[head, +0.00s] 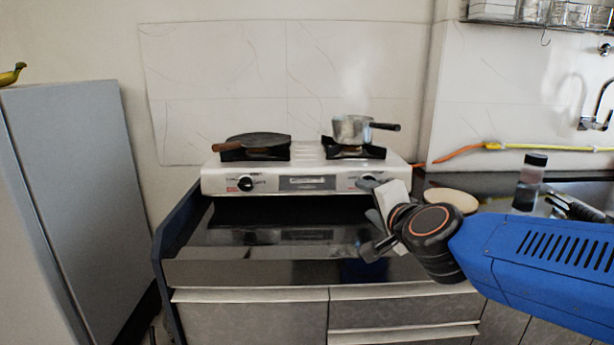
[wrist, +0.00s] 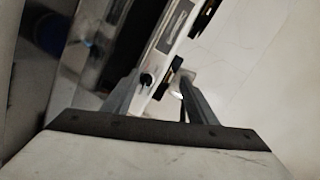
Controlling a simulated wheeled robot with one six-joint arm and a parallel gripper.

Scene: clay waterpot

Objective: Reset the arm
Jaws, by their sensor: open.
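My gripper (head: 368,218) is in front of the right part of the stove, above the black counter, with its fingers pointing left in the head view. My blue arm reaches in from the right edge. In the wrist view my gripper (wrist: 155,92) shows two grey fingers spread apart with nothing between them. The stove (wrist: 172,40) lies beyond the fingers there, strongly tilted. In the head view the white two-burner stove (head: 300,183) stands against the wall, its right knob partly behind my gripper.
A dark pan (head: 258,140) sits on the left burner and a metal pot (head: 351,129) on the right one. A round wooden board (head: 452,198), a dark-capped bottle (head: 530,180) and a faucet (head: 598,108) are at right. A grey fridge (head: 70,200) stands left. The front-left counter is clear.

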